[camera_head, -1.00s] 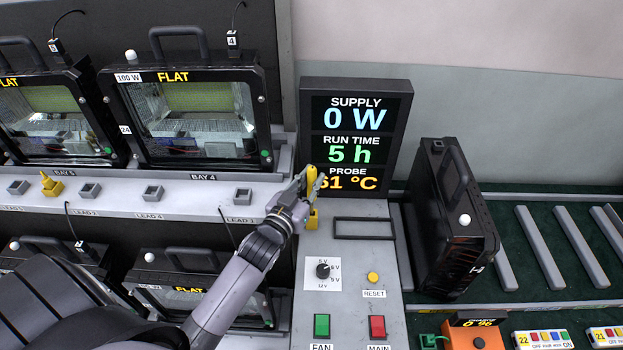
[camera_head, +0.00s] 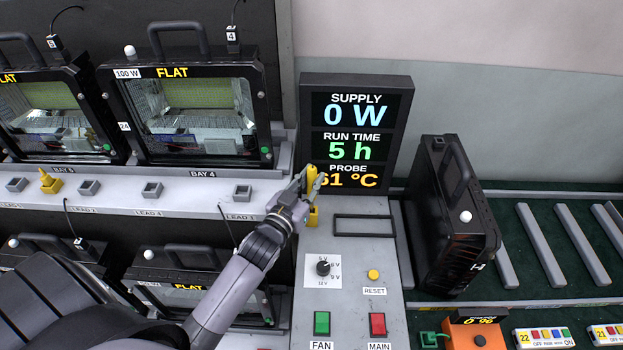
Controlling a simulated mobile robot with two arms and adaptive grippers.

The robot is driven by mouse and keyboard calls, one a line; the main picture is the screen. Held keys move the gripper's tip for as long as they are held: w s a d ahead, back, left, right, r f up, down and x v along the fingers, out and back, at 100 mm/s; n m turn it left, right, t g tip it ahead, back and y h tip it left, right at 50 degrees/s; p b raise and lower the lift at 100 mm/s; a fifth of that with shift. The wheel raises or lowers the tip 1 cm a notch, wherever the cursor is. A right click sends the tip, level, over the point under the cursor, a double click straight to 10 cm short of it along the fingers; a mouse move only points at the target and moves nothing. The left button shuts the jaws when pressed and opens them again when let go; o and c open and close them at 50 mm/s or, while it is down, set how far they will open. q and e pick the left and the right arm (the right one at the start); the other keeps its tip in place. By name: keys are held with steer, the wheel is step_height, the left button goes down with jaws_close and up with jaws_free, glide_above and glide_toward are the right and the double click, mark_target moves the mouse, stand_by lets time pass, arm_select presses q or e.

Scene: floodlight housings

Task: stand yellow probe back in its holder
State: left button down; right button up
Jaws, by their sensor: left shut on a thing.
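The yellow probe (camera_head: 312,180) stands upright at the left edge of the control panel, in front of the display's lower left corner. My left gripper (camera_head: 311,187) is shut on it. Below the fingers a yellow piece (camera_head: 313,216) shows at the panel's back left edge and looks like the holder. The fingers hide where probe and holder meet, so I cannot tell how far in the probe sits. My right gripper is not in view.
The display (camera_head: 355,130) stands right behind the gripper. The panel (camera_head: 337,290) carries a knob, a reset button, and green and red switches. A black floodlight housing (camera_head: 450,215) stands to the right. More floodlights (camera_head: 190,110) sit in bays at left.

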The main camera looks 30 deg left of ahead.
arm_select(q)
steer(key=shift+f+b, duration=0.4)
steer(key=shift+f, duration=0.3)
steer(key=shift+s+f, duration=0.1)
steer(key=shift+f, duration=0.1)
